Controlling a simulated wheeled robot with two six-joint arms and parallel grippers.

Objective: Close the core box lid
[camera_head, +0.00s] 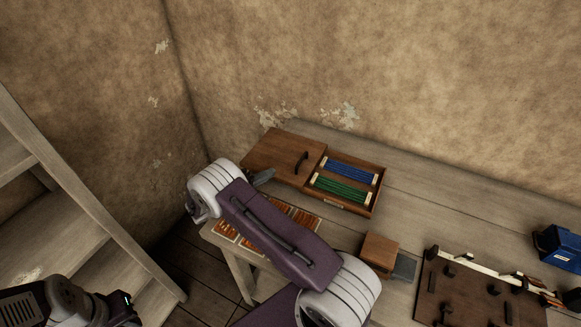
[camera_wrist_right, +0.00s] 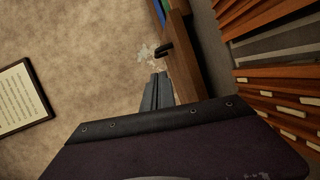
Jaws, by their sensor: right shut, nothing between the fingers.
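The core box (camera_head: 348,204) is a brown wooden tray on the bench, with blue rods (camera_head: 350,172) and green rods (camera_head: 340,189) exposed. Its wooden lid (camera_head: 268,152) lies to the left of the open part, with a dark handle (camera_head: 302,162) near its right edge. My right gripper (camera_head: 265,176) is shut and empty at the lid's near left side. In the right wrist view, the shut fingers (camera_wrist_right: 157,92) are beside the lid's edge (camera_wrist_right: 185,60), with the handle (camera_wrist_right: 166,48) beyond. Whether they touch the lid is unclear. My left gripper's fingers are not visible.
Orange-brown trays (camera_head: 226,231) lie at the bench's left end, partly behind my right arm. A small wooden block (camera_head: 380,249), a dark board with pegs (camera_head: 465,295) and a blue object (camera_head: 559,246) are to the right. The wall is close behind the box.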

